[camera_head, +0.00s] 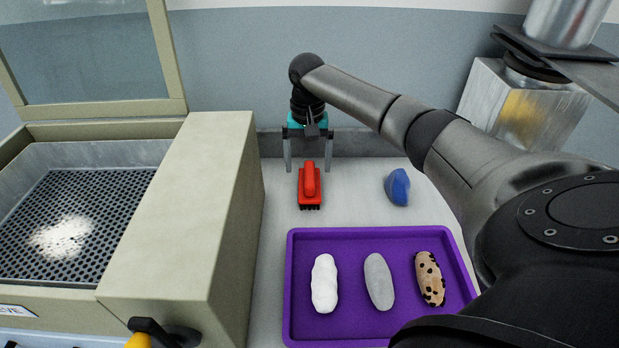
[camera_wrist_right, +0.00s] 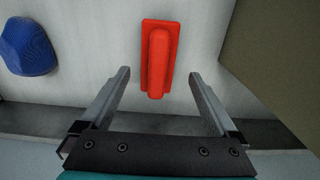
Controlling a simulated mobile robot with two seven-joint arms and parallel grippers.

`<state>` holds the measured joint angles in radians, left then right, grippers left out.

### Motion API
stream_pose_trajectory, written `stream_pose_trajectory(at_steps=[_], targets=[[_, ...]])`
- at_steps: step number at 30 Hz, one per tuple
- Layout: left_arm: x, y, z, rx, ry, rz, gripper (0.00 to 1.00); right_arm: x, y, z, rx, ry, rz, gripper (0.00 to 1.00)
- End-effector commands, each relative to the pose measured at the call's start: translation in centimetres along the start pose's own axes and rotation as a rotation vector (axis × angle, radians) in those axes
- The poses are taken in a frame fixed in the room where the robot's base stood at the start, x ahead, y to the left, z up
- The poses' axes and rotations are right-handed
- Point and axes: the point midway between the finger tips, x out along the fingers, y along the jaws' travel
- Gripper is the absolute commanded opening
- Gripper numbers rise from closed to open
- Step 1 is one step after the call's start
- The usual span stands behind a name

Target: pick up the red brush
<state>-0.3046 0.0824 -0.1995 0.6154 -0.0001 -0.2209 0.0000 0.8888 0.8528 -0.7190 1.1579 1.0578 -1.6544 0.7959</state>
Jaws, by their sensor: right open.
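The red brush (camera_head: 310,185) lies on the pale worktop near the back wall, with dark bristles at its front end. It also shows in the right wrist view (camera_wrist_right: 158,60), a red block with a raised handle along its middle. My right gripper (camera_head: 309,170) is above the back end of the brush, its fingers spread to either side. In the right wrist view the gripper (camera_wrist_right: 158,85) is open and empty, with the brush between and beyond the fingertips, apart from both. My left gripper is not in view.
A blue object (camera_head: 397,187) lies right of the brush. A purple tray (camera_head: 385,236) in front holds a white, a grey and a spotted piece. A beige machine (camera_head: 190,200) with a perforated bed stands close on the left. Worktop between brush and tray is clear.

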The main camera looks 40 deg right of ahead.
Motion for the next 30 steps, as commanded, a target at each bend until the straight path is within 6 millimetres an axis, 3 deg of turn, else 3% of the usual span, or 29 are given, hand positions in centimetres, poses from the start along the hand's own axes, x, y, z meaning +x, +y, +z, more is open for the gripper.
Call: stream_pose_trajectory(at_steps=[7, 16, 25, 30], targets=[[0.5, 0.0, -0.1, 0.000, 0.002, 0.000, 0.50, 1.9, 0.1, 0.1, 0.000, 0.000, 0.000, 0.95], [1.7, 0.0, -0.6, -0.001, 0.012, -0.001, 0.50, 6.1, 0.4, 0.3, 0.000, -0.001, 0.000, 0.95], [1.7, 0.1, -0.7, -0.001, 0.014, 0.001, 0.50, 6.5, 0.4, 0.3, -0.002, 0.000, -0.001, 0.95], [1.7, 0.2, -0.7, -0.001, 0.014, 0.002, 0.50, 6.4, 0.4, 0.3, -0.001, 0.000, -0.001, 0.77]])
